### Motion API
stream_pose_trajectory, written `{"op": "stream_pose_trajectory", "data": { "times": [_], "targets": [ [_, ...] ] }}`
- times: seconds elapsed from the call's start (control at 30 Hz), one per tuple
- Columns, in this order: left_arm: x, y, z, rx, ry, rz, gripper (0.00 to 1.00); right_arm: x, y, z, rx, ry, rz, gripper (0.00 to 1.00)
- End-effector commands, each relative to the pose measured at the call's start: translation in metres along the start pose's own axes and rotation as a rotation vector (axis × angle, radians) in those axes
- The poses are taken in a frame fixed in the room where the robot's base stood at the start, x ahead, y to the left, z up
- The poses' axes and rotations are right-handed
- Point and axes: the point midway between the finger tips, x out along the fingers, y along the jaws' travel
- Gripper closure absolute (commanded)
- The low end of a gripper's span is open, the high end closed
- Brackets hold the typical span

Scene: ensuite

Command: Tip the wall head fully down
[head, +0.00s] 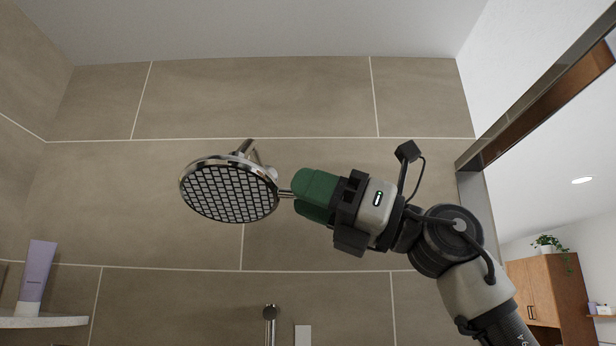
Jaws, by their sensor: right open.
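The wall head (228,192) is a round chrome shower head with a dark gridded face, on a short arm from the tiled wall. Its face is tilted, turned toward me and downward. My right gripper (290,193) has green fingers and comes in from the right. Its fingertips are at the right rim of the head, by a thin stem there. The jaws are open; whether they touch the stem or rim is hard to tell. My left gripper is not in view.
A hand shower (270,314) and a pale plate (303,335) are on the wall below. A purple tube (37,277) stands on a corner shelf (42,321) at left. A metal-framed edge (535,90) runs down the right. The space under the head is clear.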

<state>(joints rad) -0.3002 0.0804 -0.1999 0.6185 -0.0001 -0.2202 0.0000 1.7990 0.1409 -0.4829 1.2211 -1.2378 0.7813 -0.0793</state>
Motion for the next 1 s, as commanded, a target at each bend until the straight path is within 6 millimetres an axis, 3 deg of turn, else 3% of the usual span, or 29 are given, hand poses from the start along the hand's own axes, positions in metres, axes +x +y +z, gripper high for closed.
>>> {"op": "stream_pose_trajectory", "data": {
  "times": [0.33, 0.6, 0.87, 1.0],
  "targets": [
    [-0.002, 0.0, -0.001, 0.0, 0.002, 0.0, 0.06, 0.005, -0.001, -0.001, 0.001, 0.0, -0.001, 0.6],
    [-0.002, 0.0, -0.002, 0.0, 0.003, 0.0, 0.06, 0.004, -0.001, -0.001, 0.001, 0.0, -0.001, 1.0],
    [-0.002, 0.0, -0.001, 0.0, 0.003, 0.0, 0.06, 0.004, 0.0, -0.001, -0.001, 0.0, 0.0, 1.0],
    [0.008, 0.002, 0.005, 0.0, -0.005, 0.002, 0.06, 0.002, 0.012, -0.006, -0.034, 0.0, 0.014, 1.0]
  ]
}}
